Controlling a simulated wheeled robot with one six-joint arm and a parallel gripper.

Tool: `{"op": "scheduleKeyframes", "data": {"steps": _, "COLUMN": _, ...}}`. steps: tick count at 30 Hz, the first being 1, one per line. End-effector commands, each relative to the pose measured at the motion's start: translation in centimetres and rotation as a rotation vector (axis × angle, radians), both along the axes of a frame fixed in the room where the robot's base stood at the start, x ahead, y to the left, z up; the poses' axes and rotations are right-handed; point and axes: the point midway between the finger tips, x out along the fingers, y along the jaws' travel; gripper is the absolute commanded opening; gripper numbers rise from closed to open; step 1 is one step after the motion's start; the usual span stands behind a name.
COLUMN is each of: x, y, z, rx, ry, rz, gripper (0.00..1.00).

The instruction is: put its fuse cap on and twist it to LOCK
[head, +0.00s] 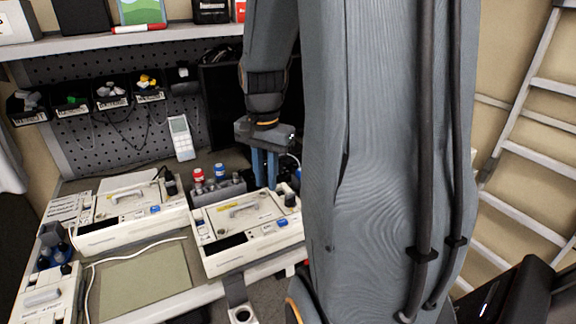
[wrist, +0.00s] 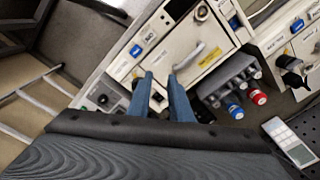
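My gripper (head: 265,184) hangs with its blue fingers pointing down, near the back right edge of the right pump (head: 207,255). In the wrist view the fingers (wrist: 160,78) stand apart with nothing between them. The right pump is cream, with a grey handle, a yellow label, a blue round part (head: 281,222) and a dark knob (head: 291,200). A grey rack (head: 222,190) behind it holds several small parts, including a red-topped one (head: 198,175) and a blue-topped one (wrist: 235,111). I cannot tell which piece is the fuse cap, or read any LOCK mark.
A second pump (head: 115,232) stands to the left, and another device (head: 48,300) at the front left. A green-grey mat (head: 145,280) lies in front with a white cable. A handheld meter (head: 181,138) leans on the pegboard below the bins. My arm hides the right side.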

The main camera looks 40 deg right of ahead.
Motion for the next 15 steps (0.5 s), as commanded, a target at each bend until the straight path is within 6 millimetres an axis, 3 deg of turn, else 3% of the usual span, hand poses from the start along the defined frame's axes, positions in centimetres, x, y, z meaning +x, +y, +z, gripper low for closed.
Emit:
{"op": "scheduleKeyframes", "data": {"steps": 1, "x": -0.1, "y": -2.1, "z": 0.3, "rx": 0.007, "ry": 0.008, "rz": -0.113, "gripper": 0.19}}
{"op": "scheduleKeyframes", "data": {"steps": 3, "x": -0.4, "y": -4.2, "z": 0.7, "rx": 0.017, "ry": 0.022, "rz": -0.243, "gripper": 0.19}}
{"op": "scheduleKeyframes", "data": {"steps": 6, "x": -0.8, "y": -6.1, "z": 1.2, "rx": 0.025, "ry": 0.034, "rz": -0.368, "gripper": 0.19}}
{"op": "scheduleKeyframes", "data": {"steps": 15, "x": -1.0, "y": -7.0, "z": 0.2, "rx": 0.030, "ry": 0.041, "rz": -0.433, "gripper": 0.19}}
